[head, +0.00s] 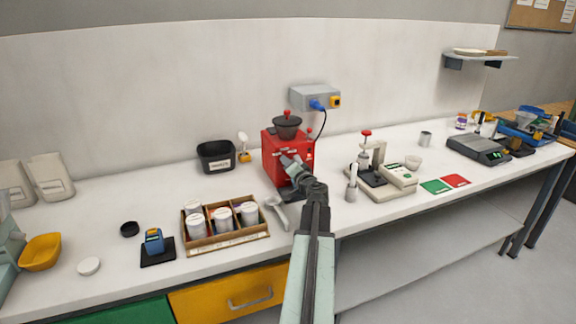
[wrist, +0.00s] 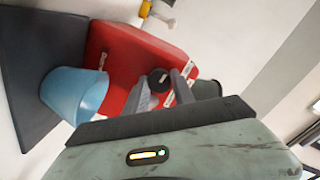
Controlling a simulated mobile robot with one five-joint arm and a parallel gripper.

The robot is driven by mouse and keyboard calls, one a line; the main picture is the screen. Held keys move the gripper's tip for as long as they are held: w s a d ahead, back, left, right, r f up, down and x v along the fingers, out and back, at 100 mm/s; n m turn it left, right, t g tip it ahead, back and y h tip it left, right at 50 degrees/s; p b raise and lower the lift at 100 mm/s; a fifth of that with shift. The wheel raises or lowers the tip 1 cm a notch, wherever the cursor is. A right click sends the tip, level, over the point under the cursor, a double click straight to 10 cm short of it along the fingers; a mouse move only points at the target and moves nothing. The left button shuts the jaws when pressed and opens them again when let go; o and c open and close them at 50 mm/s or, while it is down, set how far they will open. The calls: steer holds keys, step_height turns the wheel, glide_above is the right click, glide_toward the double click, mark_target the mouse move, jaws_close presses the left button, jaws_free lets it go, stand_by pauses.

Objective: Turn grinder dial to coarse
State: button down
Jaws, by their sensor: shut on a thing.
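The red grinder (head: 273,160) stands against the back wall, with a dark hopper (head: 287,127) on top. In the wrist view its red body (wrist: 120,45) fills the upper middle, tilted in the picture. The black round dial (wrist: 160,79) is on its front face. My gripper (head: 288,162) reaches the grinder's front, and in the wrist view its two grey fingers (wrist: 163,88) sit on either side of the dial, shut on it. Small white labels (wrist: 181,92) show near the dial, too small to read surely. The dial's pointer setting cannot be made out.
A light blue cup (wrist: 74,94) stands close beside my gripper on a dark mat (wrist: 38,70). A wooden box of white jars (head: 226,240) and a black bin (head: 216,156) are left of the grinder. A press-like device (head: 385,183) stands to its right.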

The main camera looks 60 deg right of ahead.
steer(key=shift+w+m, duration=0.1)
steer(key=shift+m, duration=2)
steer(key=c, duration=1.1)
jaws_free()
steer(key=shift+o, duration=0.2)
steer(key=v, duration=0.7)
steer(key=shift+s+a, duration=0.2)
steer(key=shift+s, duration=0.2)
